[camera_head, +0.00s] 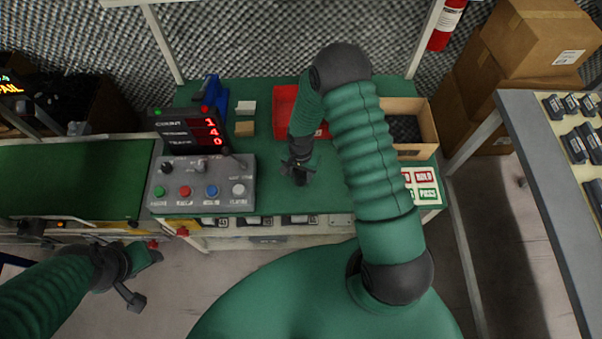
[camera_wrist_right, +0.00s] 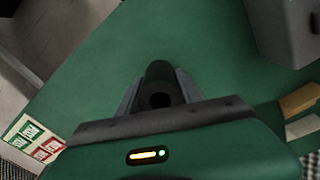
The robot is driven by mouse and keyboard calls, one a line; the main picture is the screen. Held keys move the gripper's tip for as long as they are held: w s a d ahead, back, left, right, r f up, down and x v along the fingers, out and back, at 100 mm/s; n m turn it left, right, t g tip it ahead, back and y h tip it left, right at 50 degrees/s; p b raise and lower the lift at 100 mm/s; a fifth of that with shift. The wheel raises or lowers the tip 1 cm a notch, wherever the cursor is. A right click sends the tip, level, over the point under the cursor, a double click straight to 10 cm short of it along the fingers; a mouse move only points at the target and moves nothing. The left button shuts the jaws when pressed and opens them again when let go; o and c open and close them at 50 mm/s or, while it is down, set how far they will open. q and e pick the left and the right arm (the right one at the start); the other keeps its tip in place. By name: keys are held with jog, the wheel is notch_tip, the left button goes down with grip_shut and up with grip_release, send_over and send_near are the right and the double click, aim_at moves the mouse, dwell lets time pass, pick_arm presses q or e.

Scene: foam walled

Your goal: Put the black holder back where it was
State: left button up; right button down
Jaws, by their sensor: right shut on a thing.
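The black holder (camera_wrist_right: 160,88) is a dark, round, hollow-looking piece between the fingers of my right gripper (camera_wrist_right: 158,96) in the right wrist view. The right gripper also shows in the head view (camera_head: 298,168), shut on the holder over the green bench top (camera_head: 262,180), right of the grey button panel. I cannot tell whether the holder touches the bench. My left gripper (camera_head: 140,278) is at the lower left, in front of the bench and away from the holder; its fingers are unclear.
The grey button panel (camera_head: 220,190) stands left of my right gripper. A red tray (camera_head: 284,108) lies behind it, partly hidden by my arm. A cardboard box (camera_head: 427,125) and a label sheet (camera_head: 424,186) are on the right. A blue tool (camera_head: 211,92) is at the back left.

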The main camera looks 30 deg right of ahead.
jog(key=shift+w, duration=0.1)
jog(key=shift+f, duration=0.15)
jog(key=c, duration=0.8)
grip_release()
jog(key=shift+d, duration=0.25)
jog(key=shift+o, duration=0.2)
jog(key=shift+a, duration=0.1)
